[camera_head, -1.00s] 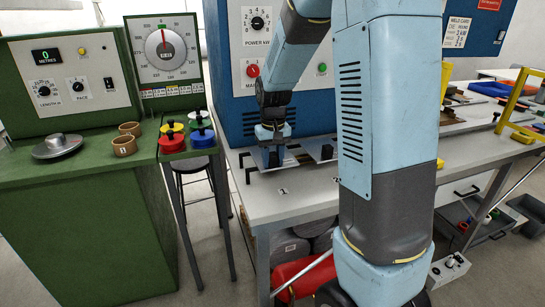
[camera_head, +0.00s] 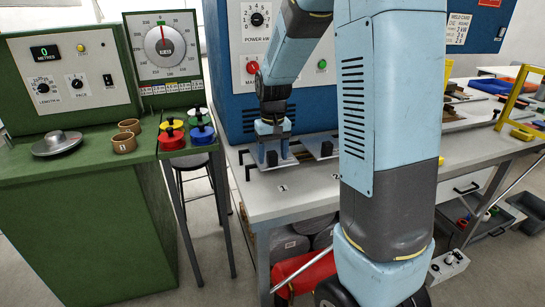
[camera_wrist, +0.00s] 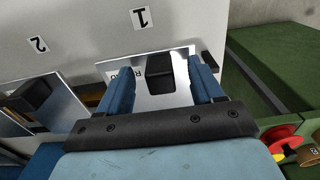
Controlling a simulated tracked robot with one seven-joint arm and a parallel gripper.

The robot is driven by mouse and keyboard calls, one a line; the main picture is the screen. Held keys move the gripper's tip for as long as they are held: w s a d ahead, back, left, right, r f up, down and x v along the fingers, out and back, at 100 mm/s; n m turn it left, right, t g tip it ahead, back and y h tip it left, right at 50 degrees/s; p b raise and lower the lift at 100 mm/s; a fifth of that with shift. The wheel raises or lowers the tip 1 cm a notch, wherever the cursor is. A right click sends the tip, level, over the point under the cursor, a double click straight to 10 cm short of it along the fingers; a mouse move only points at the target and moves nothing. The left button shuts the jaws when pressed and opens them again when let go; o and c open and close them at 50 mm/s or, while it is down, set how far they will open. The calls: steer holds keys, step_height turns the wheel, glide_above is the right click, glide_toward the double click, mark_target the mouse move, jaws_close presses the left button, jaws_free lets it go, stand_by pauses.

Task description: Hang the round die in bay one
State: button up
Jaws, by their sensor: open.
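My gripper (camera_head: 273,158) is over the left plate on the bench, under the blue cabinet. In the wrist view its two blue fingers (camera_wrist: 166,85) are apart, one on each side of a black block-shaped handle (camera_wrist: 160,72). The handle stands on a shiny plate (camera_wrist: 180,101) by the label 1 (camera_wrist: 139,18). Lettering on the plate is partly hidden and starts like "RO", so it may be the round die. I cannot tell whether the fingers touch the handle. A second plate (camera_head: 322,146) with a black handle lies by the label 2 (camera_wrist: 37,44).
The blue cabinet (camera_head: 222,75) stands close behind my gripper. On the left are a green console (camera_head: 80,230) and a small stand with coloured knobs (camera_head: 202,134). Brown rings (camera_head: 124,143) sit on the console. A yellow frame (camera_head: 512,95) stands at the right.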

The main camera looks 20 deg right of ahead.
step_height(320, 180, up, 12)
steer(key=s+r+t, duration=0.2)
steer(key=s, duration=1)
steer(key=s+r+t, duration=0.2)
steer(key=s+t, duration=0.1)
steer(key=s, duration=0.9)
steer(key=shift+s+r, duration=0.2)
steer(key=shift+r, duration=0.05)
steer(key=shift+c, duration=0.3)
